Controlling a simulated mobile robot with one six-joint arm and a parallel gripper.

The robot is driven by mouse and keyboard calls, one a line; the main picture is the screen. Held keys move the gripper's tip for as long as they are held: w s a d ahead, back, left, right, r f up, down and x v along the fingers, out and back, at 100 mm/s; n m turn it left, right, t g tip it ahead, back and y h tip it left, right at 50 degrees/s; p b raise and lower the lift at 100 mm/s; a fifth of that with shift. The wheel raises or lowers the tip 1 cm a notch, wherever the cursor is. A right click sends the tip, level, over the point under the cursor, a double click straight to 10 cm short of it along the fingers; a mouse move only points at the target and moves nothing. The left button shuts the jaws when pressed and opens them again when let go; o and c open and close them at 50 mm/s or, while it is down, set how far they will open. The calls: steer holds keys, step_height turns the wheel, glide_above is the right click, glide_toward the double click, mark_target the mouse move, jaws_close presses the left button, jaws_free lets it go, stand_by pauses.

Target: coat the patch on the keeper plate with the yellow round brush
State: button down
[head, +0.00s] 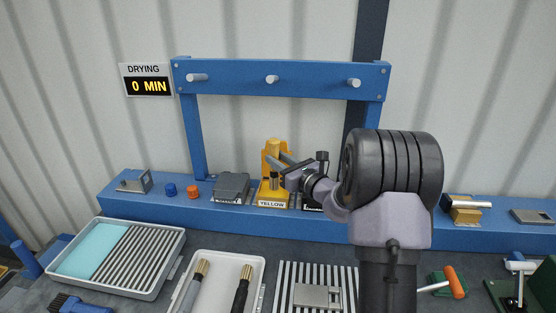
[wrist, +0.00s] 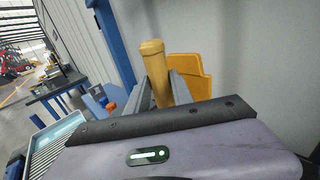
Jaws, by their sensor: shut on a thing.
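The yellow round brush (head: 272,147) stands upright at the yellow holder labelled YELLOW (head: 272,204) on the blue shelf. In the wrist view its thick yellow handle (wrist: 152,62) rises between the two grey fingers. My gripper (head: 277,161) is shut on this handle; it also shows in the wrist view (wrist: 162,90). The bristles are hidden, and I cannot tell whether the brush still sits in the holder. A grey metal plate (head: 317,296), probably the keeper plate, lies on the striped mat (head: 287,275) in front. I cannot make out its patch.
A tray (head: 172,267) with turquoise coating and a ribbed part stands front left. A white tray (head: 217,259) holds two brushes. A grey holder (head: 231,188) stands left of the yellow one. A blue pegged rack (head: 300,79) rises behind. A sign (head: 147,78) reads DRYING 0 MIN.

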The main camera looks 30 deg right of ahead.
mark_target(277, 141)
steer(key=shift+f+b, duration=0.55)
steer(key=shift+f, duration=0.2)
stand_by(1.2)
steer(key=shift+s, duration=0.1)
step_height(277, 141, up, 7)
steer(key=p, duration=0.5)
steer(key=shift+r, duration=0.15)
stand_by(0.4)
